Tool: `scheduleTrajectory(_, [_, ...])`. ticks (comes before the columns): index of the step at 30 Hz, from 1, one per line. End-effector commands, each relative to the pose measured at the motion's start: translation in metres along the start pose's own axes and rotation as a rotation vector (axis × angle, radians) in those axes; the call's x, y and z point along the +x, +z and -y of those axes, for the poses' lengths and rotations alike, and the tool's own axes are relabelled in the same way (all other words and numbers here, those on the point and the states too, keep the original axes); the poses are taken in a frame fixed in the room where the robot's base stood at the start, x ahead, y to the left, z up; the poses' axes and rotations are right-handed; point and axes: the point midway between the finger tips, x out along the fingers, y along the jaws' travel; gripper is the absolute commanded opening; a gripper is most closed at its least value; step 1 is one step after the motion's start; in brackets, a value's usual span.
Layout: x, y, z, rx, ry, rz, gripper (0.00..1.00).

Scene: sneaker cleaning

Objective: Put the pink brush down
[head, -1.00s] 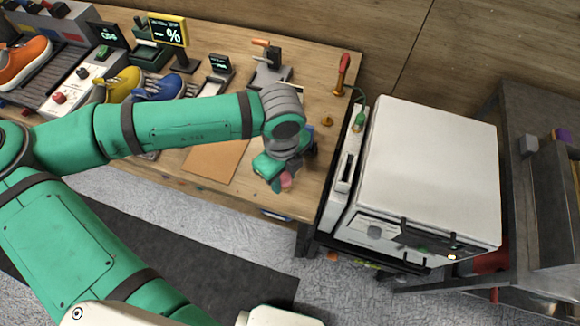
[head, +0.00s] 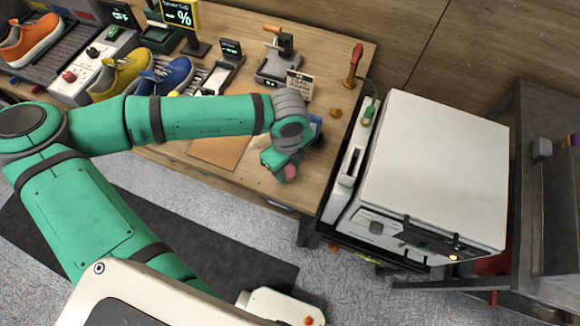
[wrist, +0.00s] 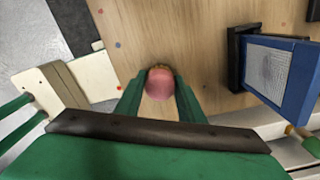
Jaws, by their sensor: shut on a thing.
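The pink brush (wrist: 160,84) sits between the two green fingers of my gripper (wrist: 160,95) in the wrist view, seen end-on as a rounded pink shape with a thin brownish edge at its far side. My gripper is shut on it. In the head view my gripper (head: 283,168) is over the right front part of the wooden table (head: 335,60), and a bit of the pink brush (head: 291,172) shows below it. I cannot tell whether the brush touches the tabletop.
A blue framed device (wrist: 283,72) stands right of my gripper in the wrist view. A brown mat (head: 218,152) lies to the left on the table. A small sign (head: 299,85) and a red-handled tool (head: 353,65) stand behind. A white machine (head: 435,170) is beyond the table's right edge.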

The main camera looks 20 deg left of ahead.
Motion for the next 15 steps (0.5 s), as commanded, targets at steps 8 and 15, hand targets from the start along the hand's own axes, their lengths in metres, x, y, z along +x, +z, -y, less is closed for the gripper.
scheduleTrajectory(8, [0.0002,-0.0034,0.0026,0.009,0.0,0.0,0.54])
scheduleTrajectory(15, [0.0015,-0.0037,0.0033,0.012,0.001,0.001,0.54])
